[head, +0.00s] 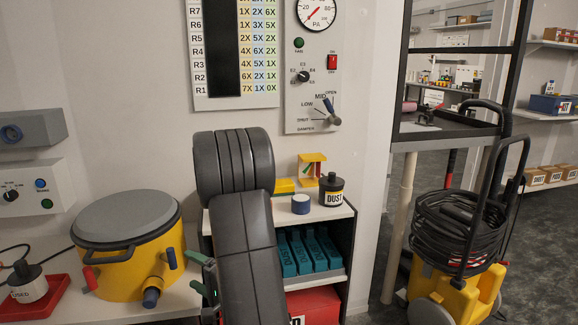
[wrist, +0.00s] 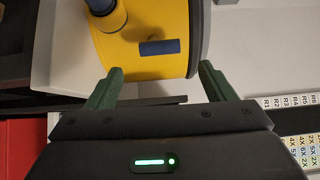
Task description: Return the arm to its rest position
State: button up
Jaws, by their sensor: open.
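My gripper (wrist: 165,85) shows in the wrist view with its two green fingers spread apart and nothing between them. Beyond the fingertips is the yellow drum (wrist: 145,50) with blue fittings, apart from the fingers as far as I can tell. In the head view my dark arm rises in front of the shelf unit, and the green fingers of my gripper (head: 202,278) show at its left side, to the right of the yellow drum (head: 118,275). The drum has a grey lid and stands on the white bench. Part of my gripper is hidden behind the arm.
A control panel (head: 312,75) is on the wall above. A red tray (head: 42,300) is at left. A yellow machine with coiled hose (head: 455,235) stands at right.

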aim_at(172, 264)
jog(key=x, duration=1)
jog(key=shift+s, duration=0.1)
jog(key=shift+s+d+n, duration=0.1)
jog(key=shift+s+n, duration=0.05)
jog(key=shift+n, duration=1.75)
jog(key=n+p, duration=0.1)
jog(key=n, duration=0.4)
jog(key=shift+s+p, duration=0.2)
jog(key=shift+p, duration=0.15)
jog(key=n+p, duration=0.1)
jog(key=n, duration=0.1)
jog(key=n+p, duration=0.2)
jog(key=n, duration=0.1)
jog(key=shift+s+a+f, duration=0.1)
jog(key=shift+a+f, duration=0.05)
jog(key=shift+a, duration=0.05)
jog(key=n+p, duration=0.3)
jog(key=shift+f+n, duration=0.25)
jog(key=shift+n, duration=0.05)
jog(key=shift+p, duration=0.3)
